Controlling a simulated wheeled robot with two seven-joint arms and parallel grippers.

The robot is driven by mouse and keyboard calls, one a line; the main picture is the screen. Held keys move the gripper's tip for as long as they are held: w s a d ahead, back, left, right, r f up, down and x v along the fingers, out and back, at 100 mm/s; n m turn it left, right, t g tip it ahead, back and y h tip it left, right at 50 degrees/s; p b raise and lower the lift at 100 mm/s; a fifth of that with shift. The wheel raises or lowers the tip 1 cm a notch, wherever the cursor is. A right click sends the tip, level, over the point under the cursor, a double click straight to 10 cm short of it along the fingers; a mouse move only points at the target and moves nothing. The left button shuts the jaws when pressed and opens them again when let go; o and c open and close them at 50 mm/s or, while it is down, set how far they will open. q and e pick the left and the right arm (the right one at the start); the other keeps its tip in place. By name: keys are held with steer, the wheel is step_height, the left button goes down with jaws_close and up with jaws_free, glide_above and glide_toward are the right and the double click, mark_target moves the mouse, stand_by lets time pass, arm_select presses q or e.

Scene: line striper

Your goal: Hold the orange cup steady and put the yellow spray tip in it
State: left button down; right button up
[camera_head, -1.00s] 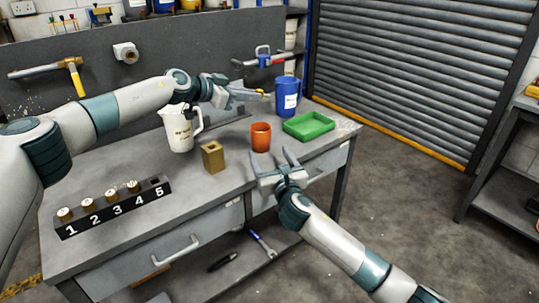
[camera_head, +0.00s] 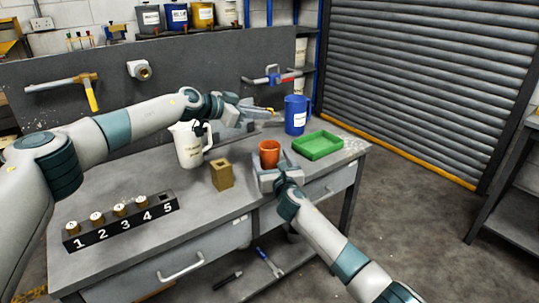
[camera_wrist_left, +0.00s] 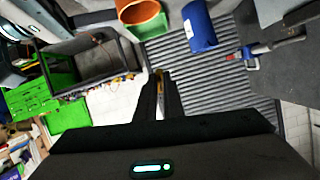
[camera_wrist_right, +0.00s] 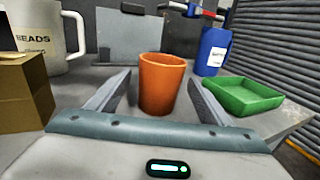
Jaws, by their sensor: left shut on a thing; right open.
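The orange cup (camera_head: 269,154) stands upright on the workbench; its open mouth shows in the left wrist view (camera_wrist_left: 141,15). My right gripper (camera_head: 268,172) is open at bench height with its fingers on either side of the cup. In the right wrist view the cup (camera_wrist_right: 161,84) stands between the two fingers, with a gap to each. My left gripper (camera_head: 262,110) is above and behind the cup, shut on the small yellow spray tip (camera_head: 271,110). The tip shows only as a small yellow bit between the fingertips in the left wrist view (camera_wrist_left: 159,72).
A green tray (camera_head: 318,146) and a blue jug (camera_head: 296,115) stand right of the cup. A white pitcher (camera_head: 190,145) and a brass-coloured block with a hole (camera_head: 222,174) stand left. A numbered rack (camera_head: 121,223) sits at the front left.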

steer(key=shift+x, duration=1.3)
steer(key=shift+c, duration=0.5)
steer(key=c, duration=1)
